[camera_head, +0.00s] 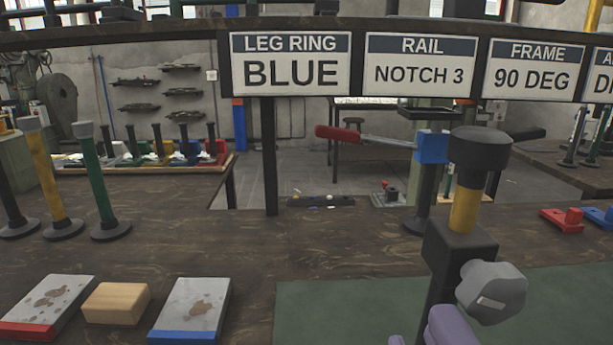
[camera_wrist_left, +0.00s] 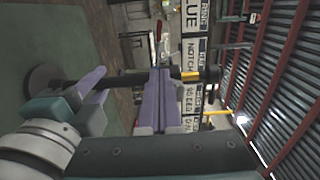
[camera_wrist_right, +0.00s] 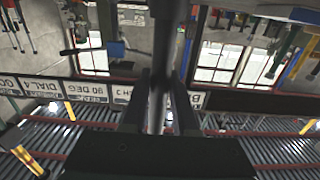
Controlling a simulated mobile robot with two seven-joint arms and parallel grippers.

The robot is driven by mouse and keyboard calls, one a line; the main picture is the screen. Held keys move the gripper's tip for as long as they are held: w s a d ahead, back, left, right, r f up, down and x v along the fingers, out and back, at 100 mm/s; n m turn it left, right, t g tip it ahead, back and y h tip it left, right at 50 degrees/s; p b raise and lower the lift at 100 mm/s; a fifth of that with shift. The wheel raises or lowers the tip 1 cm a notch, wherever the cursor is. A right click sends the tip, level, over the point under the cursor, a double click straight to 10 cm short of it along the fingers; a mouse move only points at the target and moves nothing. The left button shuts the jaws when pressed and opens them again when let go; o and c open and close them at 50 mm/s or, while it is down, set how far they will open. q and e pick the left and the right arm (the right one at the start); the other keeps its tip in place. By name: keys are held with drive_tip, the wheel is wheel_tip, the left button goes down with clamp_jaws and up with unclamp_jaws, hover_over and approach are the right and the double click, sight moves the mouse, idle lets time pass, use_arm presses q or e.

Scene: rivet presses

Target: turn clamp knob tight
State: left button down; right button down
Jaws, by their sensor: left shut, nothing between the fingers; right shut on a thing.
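The grey lobed clamp knob (camera_head: 490,292) sticks out from a black clamp block (camera_head: 455,255) on an upright black stand. A yellow section (camera_head: 464,209) and a wide black cap (camera_head: 480,150) rise above the block. My left gripper (camera_wrist_left: 158,75) has its purple fingers together and empty, beside the stand in the left wrist view. Purple fingers (camera_head: 455,325) also show just below the knob in the head view.
A blue block with a red-handled lever (camera_head: 345,133) stands behind the stand. Wooden and metal blocks (camera_head: 115,303) lie at front left, with coloured posts (camera_head: 92,175) behind. A green mat (camera_head: 340,310) is mostly clear. A sign rail (camera_head: 355,65) crosses above.

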use_arm(q)
drive_tip(key=shift+w+d+r, duration=0.1)
drive_tip(key=shift+d+r, duration=0.15)
drive_tip(key=shift+d, duration=0.2)
idle(0.8)
drive_tip(key=shift+a+r, duration=0.1)
drive_tip(key=shift+r, duration=0.75)
drive_tip(key=shift+r, duration=0.2)
idle(0.4)
